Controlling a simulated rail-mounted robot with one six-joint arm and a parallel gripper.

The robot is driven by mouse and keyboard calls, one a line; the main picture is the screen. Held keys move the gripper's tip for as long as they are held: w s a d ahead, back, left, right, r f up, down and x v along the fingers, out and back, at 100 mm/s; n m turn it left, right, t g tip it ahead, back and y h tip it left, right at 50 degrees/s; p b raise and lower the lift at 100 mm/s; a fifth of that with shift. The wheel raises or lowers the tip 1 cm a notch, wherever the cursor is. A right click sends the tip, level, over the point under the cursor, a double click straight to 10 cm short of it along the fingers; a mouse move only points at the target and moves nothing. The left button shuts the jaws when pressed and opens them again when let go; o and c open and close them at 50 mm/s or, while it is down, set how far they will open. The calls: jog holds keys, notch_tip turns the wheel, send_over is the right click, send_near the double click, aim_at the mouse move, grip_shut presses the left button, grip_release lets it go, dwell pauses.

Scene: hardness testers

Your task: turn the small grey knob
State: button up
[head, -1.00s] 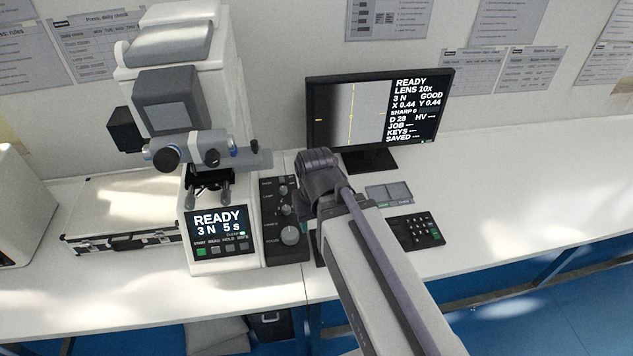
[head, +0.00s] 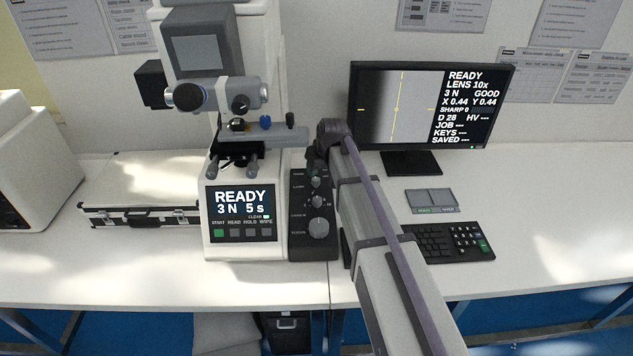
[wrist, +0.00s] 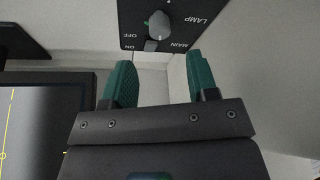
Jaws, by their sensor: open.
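My gripper (wrist: 160,62) is open and empty, with green fingers spread apart. In the wrist view the knob lies beyond the fingertips, between their lines and not touched. In the head view my gripper is mostly hidden by my wrist near the panel's far end.
The tester (head: 245,245) stands left of the panel, its screen showing READY. A monitor (head: 432,105) stands behind to the right, with a keypad (head: 450,243) and a small grey pad (head: 432,200) before it. A silver case (head: 140,195) lies left.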

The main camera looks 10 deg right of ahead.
aim_at(316, 179)
jog(key=b+x, duration=0.6)
jog(key=x, duration=0.1)
jog(key=shift+f, duration=0.2)
jog(key=shift+r, duration=0.2)
jog(key=c, duration=0.9)
jog(key=shift+c, duration=0.2)
jog(key=shift+n, duration=0.3)
